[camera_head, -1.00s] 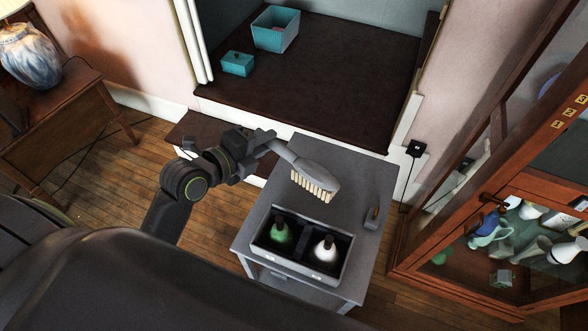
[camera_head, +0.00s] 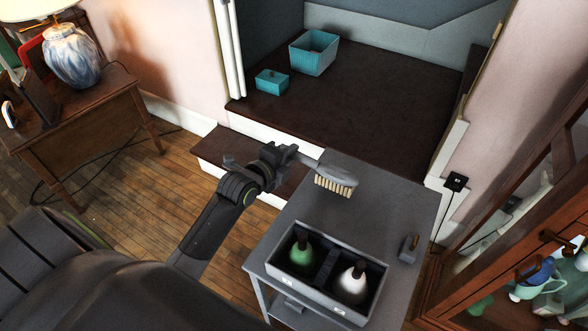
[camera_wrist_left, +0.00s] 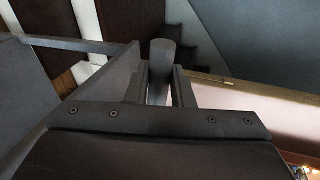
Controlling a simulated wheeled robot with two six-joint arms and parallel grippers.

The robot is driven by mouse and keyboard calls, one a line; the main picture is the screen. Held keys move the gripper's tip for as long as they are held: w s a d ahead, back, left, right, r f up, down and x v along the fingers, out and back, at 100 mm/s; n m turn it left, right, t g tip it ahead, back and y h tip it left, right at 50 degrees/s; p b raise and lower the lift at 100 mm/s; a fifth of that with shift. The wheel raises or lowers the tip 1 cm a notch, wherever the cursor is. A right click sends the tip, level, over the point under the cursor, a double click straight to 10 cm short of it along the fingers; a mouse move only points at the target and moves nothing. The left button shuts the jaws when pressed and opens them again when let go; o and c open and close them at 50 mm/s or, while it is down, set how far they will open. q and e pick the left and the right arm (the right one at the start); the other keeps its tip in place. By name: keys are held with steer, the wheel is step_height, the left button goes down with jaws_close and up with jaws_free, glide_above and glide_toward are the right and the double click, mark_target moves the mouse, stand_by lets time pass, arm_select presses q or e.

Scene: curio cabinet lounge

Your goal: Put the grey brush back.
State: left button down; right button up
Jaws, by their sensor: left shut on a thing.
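The grey brush (camera_head: 337,176) has a grey back and pale bristles that face down. It is held level above the far part of the small grey table (camera_head: 372,207). My left gripper (camera_head: 301,156) is shut on the end of its handle. The handle (camera_wrist_left: 161,72) shows between the two fingers in the left wrist view; the brush head is not clear there. A grey caddy (camera_head: 312,291) with two compartments stands at the table's near side. It holds a green bottle (camera_head: 301,255) and a white bottle (camera_head: 352,280). My right gripper is not in view.
A small grey block-like item (camera_head: 408,250) sits on the table right of the caddy. A wooden glass-door cabinet (camera_head: 520,240) stands at the right. Two teal boxes, one large (camera_head: 314,52) and one small (camera_head: 271,82), sit on the dark alcove floor. A lamp (camera_head: 72,55) stands at far left.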

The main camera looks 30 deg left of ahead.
arm_select(q)
steer(key=shift+f, duration=1.9)
steer(key=shift+f+b, duration=0.2)
steer(key=shift+b, duration=0.2)
steer(key=c, duration=1.3)
jaws_free()
steer(key=shift+o, duration=0.2)
steer(key=shift+r, duration=0.1)
steer(key=v, duration=1.2)
steer(key=shift+r, duration=0.2)
